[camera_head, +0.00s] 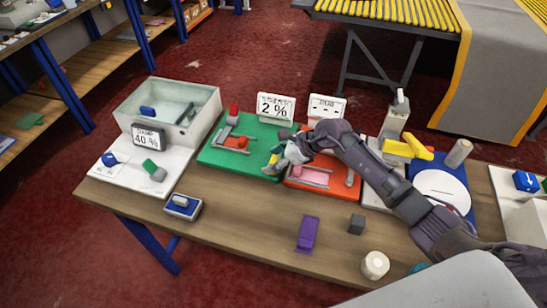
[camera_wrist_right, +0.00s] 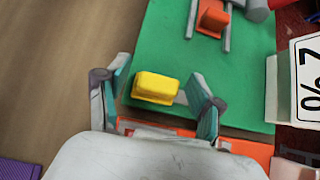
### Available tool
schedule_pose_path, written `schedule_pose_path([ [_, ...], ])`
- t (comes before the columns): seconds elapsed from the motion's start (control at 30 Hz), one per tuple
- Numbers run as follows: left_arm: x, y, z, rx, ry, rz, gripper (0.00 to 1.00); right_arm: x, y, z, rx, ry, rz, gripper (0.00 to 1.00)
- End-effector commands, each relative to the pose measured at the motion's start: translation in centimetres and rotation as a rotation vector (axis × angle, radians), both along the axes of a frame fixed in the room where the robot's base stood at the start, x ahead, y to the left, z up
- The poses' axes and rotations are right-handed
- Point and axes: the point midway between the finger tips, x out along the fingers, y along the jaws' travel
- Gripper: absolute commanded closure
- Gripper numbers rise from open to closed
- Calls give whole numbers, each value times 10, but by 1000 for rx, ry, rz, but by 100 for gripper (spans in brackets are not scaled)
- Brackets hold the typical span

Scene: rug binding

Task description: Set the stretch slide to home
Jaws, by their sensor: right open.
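A green board (camera_head: 215,158) carries an orange slide block (camera_head: 241,141) between grey rails; the block also shows at the top of the right wrist view (camera_wrist_right: 213,17). A sign reading "2 %" (camera_head: 276,107) stands behind the board; its small label is too blurred to read surely. A yellow block (camera_wrist_right: 156,88) sits near the board's edge. My right gripper (camera_head: 274,163) is open, its fingers on either side of the yellow block in the right wrist view (camera_wrist_right: 162,84). I cannot tell whether they touch it. My left gripper is out of view.
A red-orange board (camera_head: 346,190) with a pink block (camera_head: 310,176) lies right of the green one. A grey bin (camera_head: 195,130) and a "40 %" display (camera_head: 148,137) stand left. A purple block (camera_head: 307,234) and white roll (camera_head: 375,264) are in front.

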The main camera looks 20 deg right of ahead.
Motion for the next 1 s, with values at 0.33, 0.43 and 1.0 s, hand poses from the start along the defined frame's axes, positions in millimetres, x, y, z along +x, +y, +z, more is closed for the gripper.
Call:
schedule_pose_path([
  [0.33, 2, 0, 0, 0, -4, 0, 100, 0, 0, 0, 0, 0, 0, 53],
  [0.43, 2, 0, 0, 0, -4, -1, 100, 0, 0, 0, 0, 0, 0, 70],
  [1.0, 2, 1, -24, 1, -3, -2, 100, 20, 28, -4, 2, -5, 3, 100],
])
